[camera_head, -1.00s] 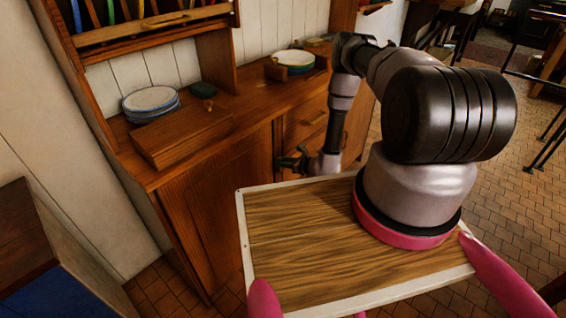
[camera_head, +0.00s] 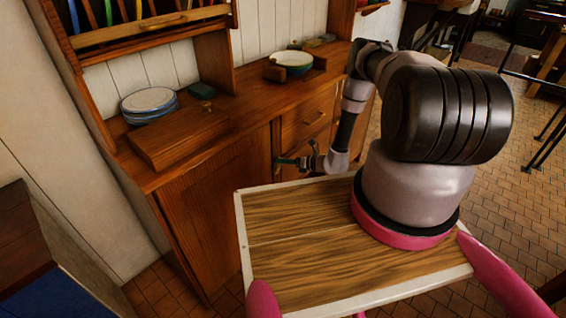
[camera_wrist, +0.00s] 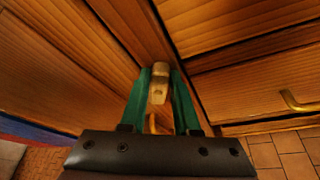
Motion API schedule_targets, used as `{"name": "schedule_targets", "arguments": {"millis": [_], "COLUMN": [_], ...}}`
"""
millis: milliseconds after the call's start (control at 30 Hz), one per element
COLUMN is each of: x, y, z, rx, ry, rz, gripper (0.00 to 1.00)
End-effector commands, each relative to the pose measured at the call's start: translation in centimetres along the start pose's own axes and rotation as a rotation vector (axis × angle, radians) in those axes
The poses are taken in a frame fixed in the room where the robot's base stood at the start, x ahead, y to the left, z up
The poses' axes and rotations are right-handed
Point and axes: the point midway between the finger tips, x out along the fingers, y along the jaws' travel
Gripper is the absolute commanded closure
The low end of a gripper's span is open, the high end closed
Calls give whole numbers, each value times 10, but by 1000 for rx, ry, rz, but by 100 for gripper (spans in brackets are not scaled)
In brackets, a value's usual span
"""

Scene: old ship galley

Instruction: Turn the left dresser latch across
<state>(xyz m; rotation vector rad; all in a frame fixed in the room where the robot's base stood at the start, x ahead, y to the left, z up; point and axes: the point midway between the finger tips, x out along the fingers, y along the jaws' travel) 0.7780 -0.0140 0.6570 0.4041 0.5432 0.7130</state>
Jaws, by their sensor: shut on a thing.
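The left dresser latch (camera_wrist: 159,84) is a small pale wooden or brass-like piece on the upright between the dresser's left door and the parts to its right. In the wrist view my gripper (camera_wrist: 160,78) has its two green fingers on either side of it, shut on it. The latch looks roughly in line with the fingers; its exact angle is hard to tell. In the head view my gripper (camera_head: 282,161) reaches the dresser front beside the left door (camera_head: 222,198). The latch cannot be made out there.
A drawer with a handle (camera_head: 314,118) is right of my gripper. A brass handle (camera_wrist: 297,102) shows at right in the wrist view.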

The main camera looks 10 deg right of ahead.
Motion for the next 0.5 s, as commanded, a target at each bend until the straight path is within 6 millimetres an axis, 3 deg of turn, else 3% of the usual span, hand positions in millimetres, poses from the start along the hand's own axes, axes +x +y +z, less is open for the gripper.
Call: {"name": "schedule_targets", "arguments": {"millis": [500], "x": [1], "y": [-17], "z": [-4], "rx": [454], "ry": [-3], "rz": [187], "gripper": [100]}}
